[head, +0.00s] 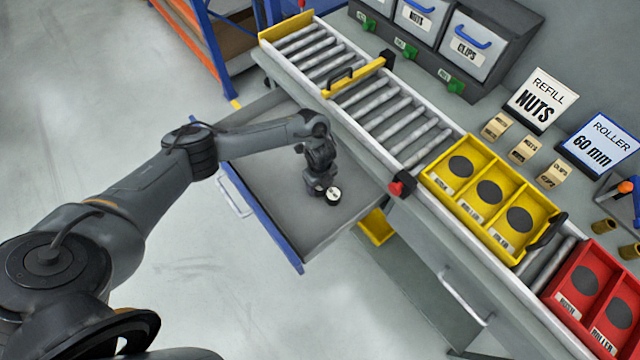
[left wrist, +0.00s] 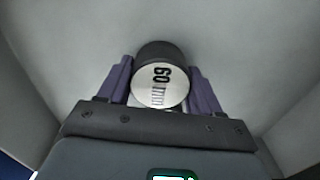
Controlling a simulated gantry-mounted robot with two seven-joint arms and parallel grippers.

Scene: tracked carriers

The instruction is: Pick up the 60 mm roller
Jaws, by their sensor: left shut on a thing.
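The 60 mm roller (left wrist: 160,84) is a short dark cylinder with a white end face marked "60 mm" in the left wrist view. My left gripper (left wrist: 160,98) is shut on it, with one finger on each side. In the head view the roller's white face (head: 333,194) shows at the tip of my left gripper (head: 322,187), inside the open grey drawer (head: 260,185). I cannot tell whether the roller touches the drawer floor. My right gripper is not in view.
The drawer has a blue front (head: 262,222). Behind it runs a roller conveyor (head: 385,110) with a yellow carrier (head: 440,185) and a red carrier (head: 560,300). A sign (head: 600,143) reads "ROLLER 60 mm"; another (head: 540,100) reads "REFILL NUTS". A yellow bin (head: 376,228) sits below.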

